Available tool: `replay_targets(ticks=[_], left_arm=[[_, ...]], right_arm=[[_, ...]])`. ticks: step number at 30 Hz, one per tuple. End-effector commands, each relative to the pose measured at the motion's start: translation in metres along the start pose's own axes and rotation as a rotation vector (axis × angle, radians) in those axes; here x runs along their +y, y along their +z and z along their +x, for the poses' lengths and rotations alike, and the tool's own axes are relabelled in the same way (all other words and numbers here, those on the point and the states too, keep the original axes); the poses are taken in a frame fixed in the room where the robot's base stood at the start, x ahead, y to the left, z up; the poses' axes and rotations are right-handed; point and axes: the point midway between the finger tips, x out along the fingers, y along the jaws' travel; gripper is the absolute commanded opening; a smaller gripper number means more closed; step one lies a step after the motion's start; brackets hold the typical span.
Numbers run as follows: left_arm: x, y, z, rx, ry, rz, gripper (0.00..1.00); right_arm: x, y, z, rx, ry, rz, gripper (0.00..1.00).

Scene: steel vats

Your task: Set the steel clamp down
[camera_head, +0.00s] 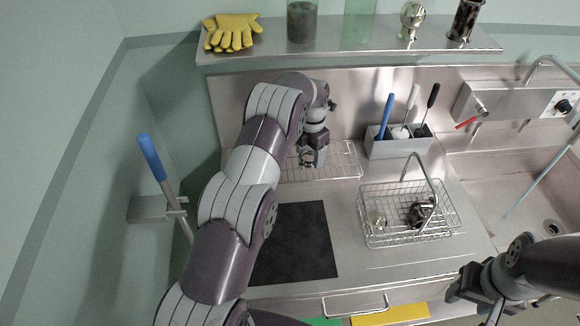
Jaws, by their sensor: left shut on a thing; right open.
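My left gripper (311,158) reaches in over the wire rack (343,160) at the back of the steel counter, fingers pointing down. It is shut on a small metallic thing at its fingertips, which I take to be the steel clamp (306,161); the fingers hide most of it. I cannot tell whether it touches the rack. My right gripper (462,291) is open and empty at the lower right, in front of the counter.
A wire basket (362,238) with an upright handle holds small metal parts. A grey caddy (398,148) of brushes stands behind it. A dark mat (303,245) lies bare at the front. The sink (490,170) is right; a shelf (340,48) runs above.

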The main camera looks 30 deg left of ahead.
Motion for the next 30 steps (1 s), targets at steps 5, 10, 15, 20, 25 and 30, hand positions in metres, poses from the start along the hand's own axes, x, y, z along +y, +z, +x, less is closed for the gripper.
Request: replay_targets(ticks=[5, 10, 15, 20, 25, 30], left_arm=[[0.05, -0.021, 0.029, 0.002, -0.001, -0.003, 0.25], [0.075, -0.032, 0.046, 0.0, 0.0, 0.001, 0.25], [0.078, -0.033, 0.081, 0.0, 0.0, 0.004, 0.25], [0.078, -0.033, 0.09, -0.001, 0.001, 0.004, 0.25], [0.078, -0.033, 0.091, -0.001, 0.001, 0.004, 0.25], [0.078, -0.033, 0.096, -0.001, 0.001, 0.004, 0.25]], right_arm=[[0.0, 0.0, -0.002, 0.0, 0.0, 0.0, 0.53], [0.0, -0.002, -0.012, 0.0, 0.0, 0.0, 0.53], [0.0, 0.001, 0.009, 0.0, 0.0, 0.0, 0.53], [0.0, -0.002, -0.01, 0.001, 0.0, 0.0, 0.53], [0.0, -0.001, -0.009, 0.0, 0.0, 0.0, 0.53], [0.0, 0.0, -0.003, 0.0, 0.0, 0.0, 0.53]])
